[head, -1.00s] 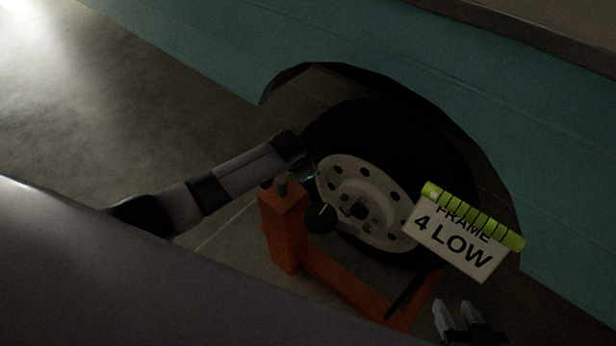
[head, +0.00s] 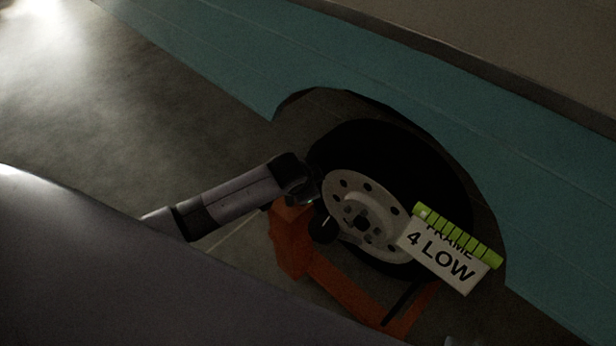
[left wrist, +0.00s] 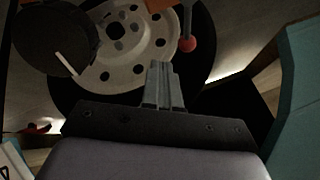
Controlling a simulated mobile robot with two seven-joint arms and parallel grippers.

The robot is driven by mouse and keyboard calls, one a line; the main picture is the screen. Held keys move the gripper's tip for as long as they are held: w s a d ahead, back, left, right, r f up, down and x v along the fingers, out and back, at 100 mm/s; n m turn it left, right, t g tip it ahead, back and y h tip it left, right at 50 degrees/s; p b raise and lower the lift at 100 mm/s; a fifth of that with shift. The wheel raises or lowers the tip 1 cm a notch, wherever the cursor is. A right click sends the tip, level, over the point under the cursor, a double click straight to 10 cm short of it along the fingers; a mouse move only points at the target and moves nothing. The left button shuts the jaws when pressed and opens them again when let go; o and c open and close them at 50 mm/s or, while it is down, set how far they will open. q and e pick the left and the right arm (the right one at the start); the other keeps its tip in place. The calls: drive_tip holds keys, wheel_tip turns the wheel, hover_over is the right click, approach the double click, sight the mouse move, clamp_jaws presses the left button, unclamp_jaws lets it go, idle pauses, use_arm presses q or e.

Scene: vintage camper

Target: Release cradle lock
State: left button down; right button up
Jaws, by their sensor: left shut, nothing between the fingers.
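The orange wheel cradle (head: 335,285) stands in front of the camper's wheel. A black round knob (head: 323,229) sits at its upper left. In the left wrist view a black disc with a white line (left wrist: 50,42) is at upper left, and a red ball (left wrist: 189,44) on a thin rod is near the wheel rim. I cannot tell which part is the lock. My left gripper (head: 304,192) is over the cradle's left post, beside the wheel. Its fingers (left wrist: 163,72) are together and empty, pointing at the wheel disc, apart from the red ball. Only a pale tip of my right gripper (head: 448,341) shows.
The dark tyre with its pale wheel disc (head: 345,190) sits in the arch of the teal camper body (head: 240,55). A white sign reading "4 LOW" (head: 440,262) with a green strip (head: 455,234) covers the tyre's lower right. Floor is open at left.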

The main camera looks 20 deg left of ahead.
use_arm(q)
drive_tip(key=shift+v, duration=1.15)
use_arm(e)
drive_tip(key=shift+w+a+r, duration=0.1)
drive_tip(key=shift+w+r, duration=0.1)
drive_tip(key=shift+r, duration=0.4)
